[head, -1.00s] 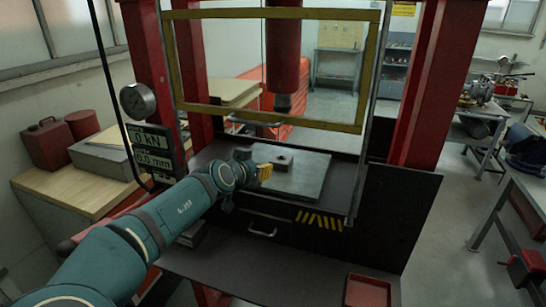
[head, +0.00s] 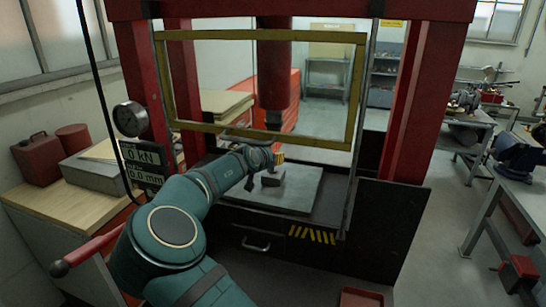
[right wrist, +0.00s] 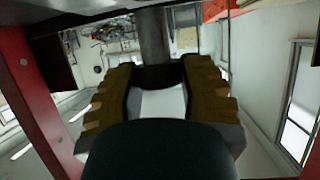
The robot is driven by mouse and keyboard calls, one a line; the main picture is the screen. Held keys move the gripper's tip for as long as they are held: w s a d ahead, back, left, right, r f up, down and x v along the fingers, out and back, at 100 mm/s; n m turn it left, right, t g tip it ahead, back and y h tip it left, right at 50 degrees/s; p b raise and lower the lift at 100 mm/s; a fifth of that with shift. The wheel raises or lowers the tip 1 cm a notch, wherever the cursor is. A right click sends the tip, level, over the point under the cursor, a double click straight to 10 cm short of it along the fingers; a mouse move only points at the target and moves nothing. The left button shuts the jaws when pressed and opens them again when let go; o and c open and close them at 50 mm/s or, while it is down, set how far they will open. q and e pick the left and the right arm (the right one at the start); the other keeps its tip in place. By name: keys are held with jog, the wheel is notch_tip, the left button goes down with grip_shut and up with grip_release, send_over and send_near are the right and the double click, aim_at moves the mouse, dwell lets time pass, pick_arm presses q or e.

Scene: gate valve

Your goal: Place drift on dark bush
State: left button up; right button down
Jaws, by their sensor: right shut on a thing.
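The one arm in the head view ends in my right gripper (head: 277,158), with yellow fingertips. It is above and just behind a dark bush (head: 272,178) at a grey block on the press plate. In the right wrist view, which is upside down, the ribbed yellow fingers of my right gripper (right wrist: 160,88) stand either side of a dark part. A grey cylinder (right wrist: 153,38), apparently the drift, runs from there to the top edge. In the head view the drift cannot be made out clearly, and whether it touches the bush cannot be told. My left gripper is not in view.
The press plate (head: 290,198) lies between red columns (head: 407,95). The red ram (head: 273,75) hangs just above the gripper. A yellow guard frame (head: 353,90) stands around this space. A force and travel display (head: 146,163) and a gauge (head: 130,118) are at the left.

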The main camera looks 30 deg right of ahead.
jog(key=x, duration=0.3)
jog(key=shift+f, duration=0.2)
jog(key=shift+s+a, duration=0.15)
jog(key=shift+a, duration=0.05)
jog(key=shift+d+f, duration=0.1)
jog(key=shift+f, duration=0.15)
jog(key=c, duration=0.6)
grip_release()
jog(key=shift+r, duration=0.15)
jog(key=shift+r+p, duration=0.15)
jog(key=shift+p, duration=0.15)
jog(key=b+v, duration=0.1)
jog(key=v, duration=1.1)
